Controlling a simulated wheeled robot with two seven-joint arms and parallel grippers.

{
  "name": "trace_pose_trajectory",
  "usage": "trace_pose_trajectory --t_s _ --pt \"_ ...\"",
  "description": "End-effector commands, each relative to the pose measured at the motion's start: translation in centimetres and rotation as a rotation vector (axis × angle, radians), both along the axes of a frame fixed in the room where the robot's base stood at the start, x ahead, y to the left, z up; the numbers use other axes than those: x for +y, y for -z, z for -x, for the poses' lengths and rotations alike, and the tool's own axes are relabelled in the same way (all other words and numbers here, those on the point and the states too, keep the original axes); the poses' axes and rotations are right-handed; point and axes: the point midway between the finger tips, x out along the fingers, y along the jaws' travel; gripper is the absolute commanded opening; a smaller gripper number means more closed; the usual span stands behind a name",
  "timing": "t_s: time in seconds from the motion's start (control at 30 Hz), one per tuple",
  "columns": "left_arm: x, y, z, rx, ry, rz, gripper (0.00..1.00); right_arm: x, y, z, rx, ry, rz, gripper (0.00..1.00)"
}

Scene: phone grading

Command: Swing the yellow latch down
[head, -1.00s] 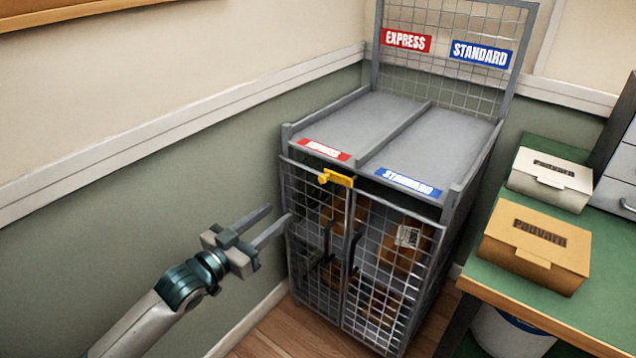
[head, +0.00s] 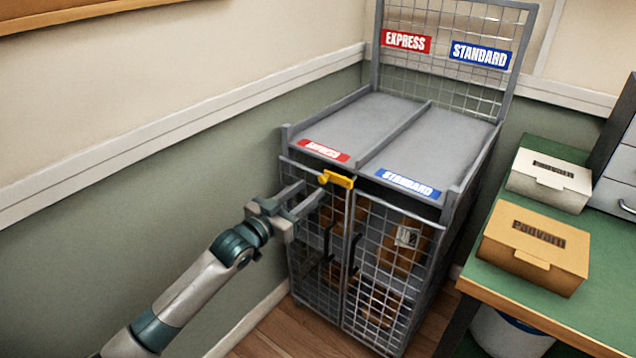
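The yellow latch (head: 337,179) lies across the top of the two mesh doors of the grey cage cart (head: 452,205). It is roughly level, with a small knob at its left end. My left gripper (head: 308,194) is open, its two fingers apart and pointing at the latch from the lower left. The fingertips are just left of the latch knob in the picture; I cannot tell whether they touch it. Nothing shows between the fingers. My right gripper is not in view.
Boxes (head: 405,245) stand inside the cage behind the mesh doors (head: 378,275). A green-topped table (head: 590,310) with a white box (head: 549,180) and a brown box (head: 533,247) stands at the right. A wall (head: 120,260) runs close along the left.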

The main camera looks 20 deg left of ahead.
Motion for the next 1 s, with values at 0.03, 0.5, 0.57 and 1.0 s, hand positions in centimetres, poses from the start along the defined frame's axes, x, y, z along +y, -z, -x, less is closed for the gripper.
trace_pose_trajectory --t_s 0.03,0.5,0.57,1.0 --pt "-0.4 -0.1 -0.9 0.000 0.000 0.002 0.38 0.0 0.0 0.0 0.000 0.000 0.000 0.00" --pt "-1.8 0.0 -4.8 0.001 0.000 0.000 0.38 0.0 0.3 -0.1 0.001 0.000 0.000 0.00" --pt "-1.8 0.0 -4.9 0.001 0.000 0.000 0.38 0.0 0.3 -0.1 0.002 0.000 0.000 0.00" --pt "-1.8 0.0 -4.8 0.001 0.000 0.001 0.00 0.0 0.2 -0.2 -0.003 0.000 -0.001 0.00"
